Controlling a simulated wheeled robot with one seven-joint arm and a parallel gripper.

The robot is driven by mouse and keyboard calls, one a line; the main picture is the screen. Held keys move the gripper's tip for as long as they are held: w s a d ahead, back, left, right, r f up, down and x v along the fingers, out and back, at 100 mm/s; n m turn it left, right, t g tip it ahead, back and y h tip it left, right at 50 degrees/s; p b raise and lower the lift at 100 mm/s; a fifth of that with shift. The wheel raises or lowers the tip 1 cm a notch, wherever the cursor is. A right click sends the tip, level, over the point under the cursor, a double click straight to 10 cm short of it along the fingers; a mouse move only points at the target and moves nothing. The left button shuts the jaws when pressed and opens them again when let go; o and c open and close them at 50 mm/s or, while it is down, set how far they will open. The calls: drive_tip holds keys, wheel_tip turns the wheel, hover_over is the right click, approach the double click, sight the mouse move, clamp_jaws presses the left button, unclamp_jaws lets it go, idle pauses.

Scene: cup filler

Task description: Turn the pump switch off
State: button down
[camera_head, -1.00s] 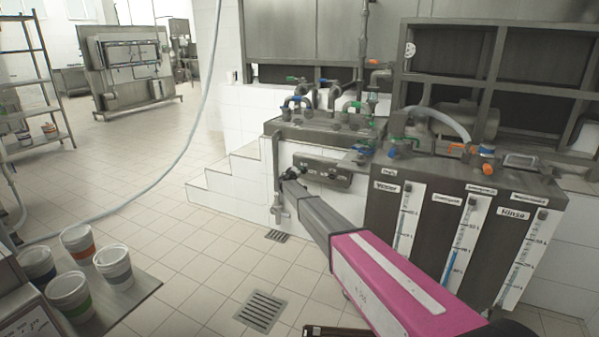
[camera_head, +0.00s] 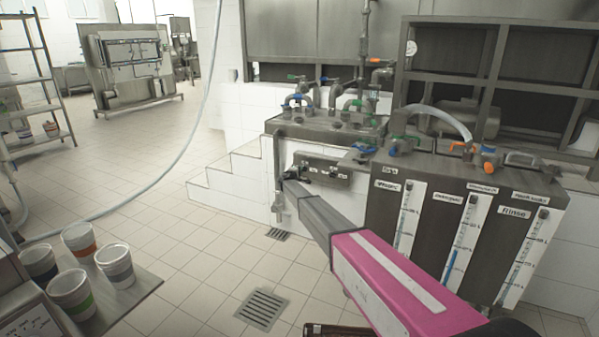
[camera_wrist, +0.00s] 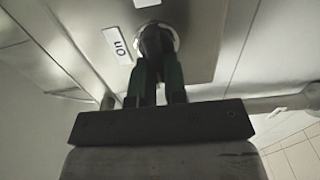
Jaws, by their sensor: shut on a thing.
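The pump switch (camera_wrist: 154,38) is a dark knob on a round metal collar in the wrist view. It sits on a grey metal panel (camera_wrist: 200,30). A white label (camera_wrist: 119,45) reading "ON", rotated in this view, lies left of the knob. My gripper (camera_wrist: 160,62) is shut on the knob, with its two dark green fingers at the knob's sides. The fingers hide part of the knob, so I cannot tell its exact angle. In the head view the control panel (camera_head: 334,172) is on the front of the tiled block, and my gripper (camera_head: 290,177) reaches its left end.
Right of the panel stands a dark tank unit (camera_head: 432,198) with several level gauges. Pipes and coloured valves (camera_head: 299,100) sit above the panel. White buckets (camera_head: 115,265) stand on a counter at lower left. The tiled floor (camera_head: 210,240) between is open.

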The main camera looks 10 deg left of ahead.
idle(0.3)
drive_tip(key=c, duration=1.2)
unclamp_jaws()
drive_tip(key=shift+o, duration=0.2)
drive_tip(key=v, duration=1)
drive_tip(key=shift+s, duration=0.4)
drive_tip(key=shift+a, duration=0.2)
